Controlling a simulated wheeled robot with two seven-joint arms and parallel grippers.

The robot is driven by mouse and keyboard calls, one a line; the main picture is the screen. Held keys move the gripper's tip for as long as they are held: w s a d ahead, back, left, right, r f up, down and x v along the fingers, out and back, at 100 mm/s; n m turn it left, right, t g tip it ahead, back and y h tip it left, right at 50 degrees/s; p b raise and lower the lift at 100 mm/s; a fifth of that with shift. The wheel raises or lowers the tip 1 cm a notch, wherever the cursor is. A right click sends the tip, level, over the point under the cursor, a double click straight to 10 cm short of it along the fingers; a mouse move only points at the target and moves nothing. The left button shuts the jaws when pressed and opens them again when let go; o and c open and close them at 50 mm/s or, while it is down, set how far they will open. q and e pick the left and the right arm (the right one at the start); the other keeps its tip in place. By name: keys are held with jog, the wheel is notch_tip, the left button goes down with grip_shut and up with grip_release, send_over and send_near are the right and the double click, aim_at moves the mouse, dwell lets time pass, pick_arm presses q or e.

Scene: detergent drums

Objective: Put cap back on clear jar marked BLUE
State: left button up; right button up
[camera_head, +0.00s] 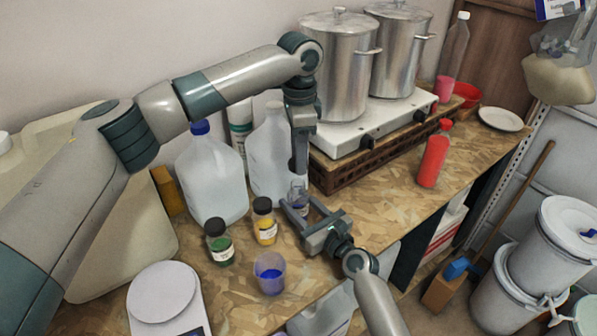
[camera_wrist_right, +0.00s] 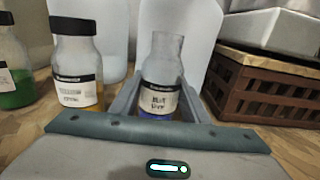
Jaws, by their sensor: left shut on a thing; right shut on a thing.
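The clear jar marked BLUE (camera_wrist_right: 160,90) stands upright and uncapped, with a little blue liquid at its bottom. It also shows in the head view (camera_head: 298,192). My right gripper (camera_head: 302,212) is shut around the jar's lower part, from the front right. My left gripper (camera_head: 299,172) points down from above, over the jar's mouth, and is shut. The cap in it is too small and hidden to make out. I cannot tell the exact gap or alignment. The left gripper is not seen in the right wrist view.
A yellow jar (camera_head: 265,222) and a green jar (camera_head: 220,243), both black-capped, stand left of the held jar. A cup of blue liquid (camera_head: 269,275) stands in front. Large jugs (camera_head: 211,175) (camera_head: 269,150) stand close behind. A crate (camera_head: 345,172) is at the right.

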aim_at(298, 201)
pick_arm(q)
jog(key=shift+f, duration=1.6)
jog(key=shift+f, duration=0.85)
jog(key=shift+f, duration=0.6)
jog(key=m, duration=2.9)
jog(key=shift+a, duration=0.25)
